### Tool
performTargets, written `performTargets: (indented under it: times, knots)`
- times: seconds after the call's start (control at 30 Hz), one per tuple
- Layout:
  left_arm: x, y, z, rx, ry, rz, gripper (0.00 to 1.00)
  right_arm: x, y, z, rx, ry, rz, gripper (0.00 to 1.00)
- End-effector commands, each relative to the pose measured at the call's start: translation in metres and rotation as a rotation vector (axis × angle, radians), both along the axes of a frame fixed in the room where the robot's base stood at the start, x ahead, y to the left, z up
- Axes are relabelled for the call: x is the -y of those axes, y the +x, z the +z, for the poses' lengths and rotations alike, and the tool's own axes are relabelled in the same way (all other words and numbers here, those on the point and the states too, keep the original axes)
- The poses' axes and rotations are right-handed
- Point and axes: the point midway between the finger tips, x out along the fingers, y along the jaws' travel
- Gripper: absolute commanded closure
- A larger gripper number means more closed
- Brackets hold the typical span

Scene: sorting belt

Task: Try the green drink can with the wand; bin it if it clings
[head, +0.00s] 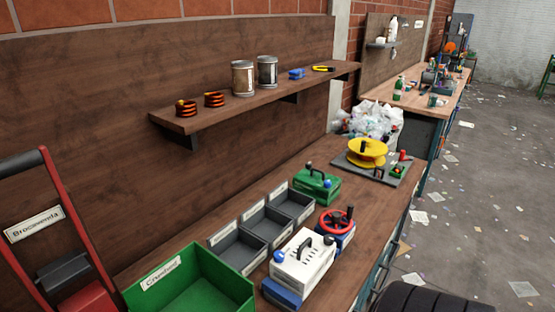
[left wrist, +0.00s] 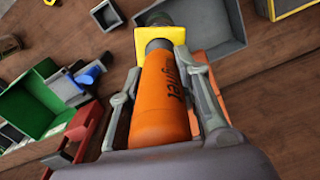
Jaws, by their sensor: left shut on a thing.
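My left gripper (left wrist: 166,74) is shut on an orange wand handle (left wrist: 163,95) with dark lettering, its fingers on both sides. The wand has a yellow collar (left wrist: 166,39) and a dark end beyond it, pointing away over the wooden bench. Neither gripper shows in the head view. A green bin (head: 192,285) with a label stands at the front of the bench; I see no contents in its visible part. I cannot make out a green drink can for certain; small green items (head: 398,88) on the far bench are too small to tell.
Three grey trays (head: 237,262) sit beside the green bin. A white box with a handle (head: 303,259), a red-wheeled device (head: 336,220), a green case (head: 316,185) and a yellow reel (head: 367,153) crowd the bench. A shelf (head: 200,120) with tins hangs above.

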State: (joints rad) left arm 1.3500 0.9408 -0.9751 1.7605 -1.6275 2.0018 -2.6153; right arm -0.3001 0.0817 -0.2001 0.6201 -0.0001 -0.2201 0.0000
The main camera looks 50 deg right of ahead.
Motion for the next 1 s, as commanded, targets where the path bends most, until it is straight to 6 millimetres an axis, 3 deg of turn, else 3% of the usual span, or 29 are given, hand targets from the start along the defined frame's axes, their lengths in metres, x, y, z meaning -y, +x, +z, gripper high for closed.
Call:
performTargets:
  times: [1.0]
  knots:
    - [-0.001, 0.046, 0.001, 0.0, -0.002, 0.001, 1.0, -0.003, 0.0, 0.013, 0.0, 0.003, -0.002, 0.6]
